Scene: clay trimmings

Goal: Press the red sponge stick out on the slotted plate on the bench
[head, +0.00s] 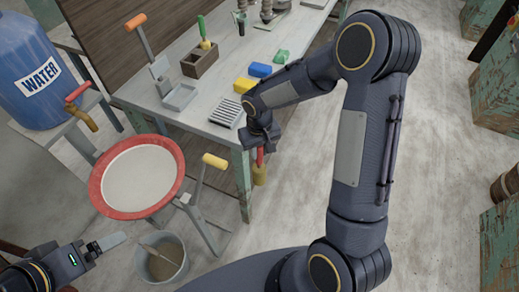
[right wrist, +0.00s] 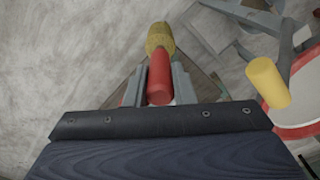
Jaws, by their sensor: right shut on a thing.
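My right gripper (head: 262,142) is shut on the red sponge stick (head: 260,173), which hangs below it with its mustard sponge end down. In the right wrist view the red handle of the sponge stick (right wrist: 160,76) lies between the two fingers (right wrist: 160,90), and the sponge end points away. The slotted plate (head: 226,113) lies near the front edge of the bench (head: 195,118). The gripper and stick are off the bench's front edge, a little right of and below the plate in the head view. My left gripper (head: 92,250) is at the lower left; its jaw state is unclear.
A red-rimmed round sieve (head: 180,182), a yellow-handled lever (head: 215,161) and a bucket (head: 181,252) stand before the bench. On the bench are a yellow block (head: 244,85), a blue block (head: 260,70), a wooden box (head: 200,62) and an orange-handled press (head: 160,72).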

